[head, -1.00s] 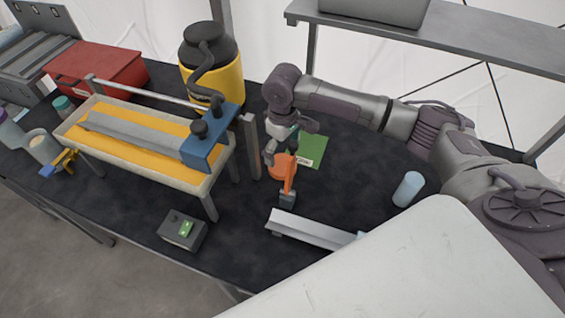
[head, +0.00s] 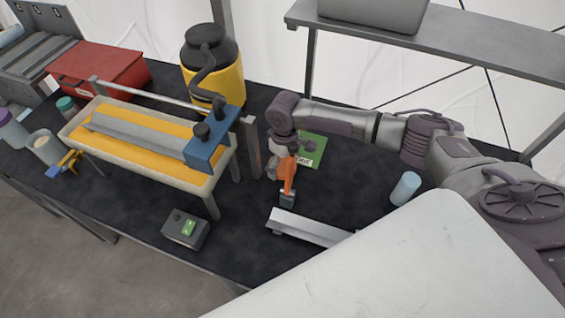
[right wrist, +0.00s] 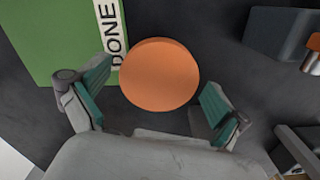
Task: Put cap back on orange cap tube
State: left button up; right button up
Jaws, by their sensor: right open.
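In the right wrist view a round orange disc (right wrist: 158,75), looking like a cap seen from above, lies between the fingers of my right gripper (right wrist: 155,92). The teal-padded fingers are open on either side of it, with a gap visible. In the head view the right gripper (head: 275,172) is low over the table and hides most of the disc. A light blue cylinder (head: 405,188) stands at the right of the table; I cannot tell if it is the orange cap's tube. My left gripper is not in view.
A green mat marked DONE (head: 314,147) lies beside the disc.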

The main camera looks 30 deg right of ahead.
aim_at(284, 165)
jog(key=c, duration=0.6)
jog(key=shift+o, duration=0.2)
jog(key=shift+r, duration=0.15)
notch_tip(284, 165, up, 8)
jog(key=shift+r+b, duration=0.2)
jog(key=shift+b, duration=0.8)
jog(key=shift+r, duration=0.7)
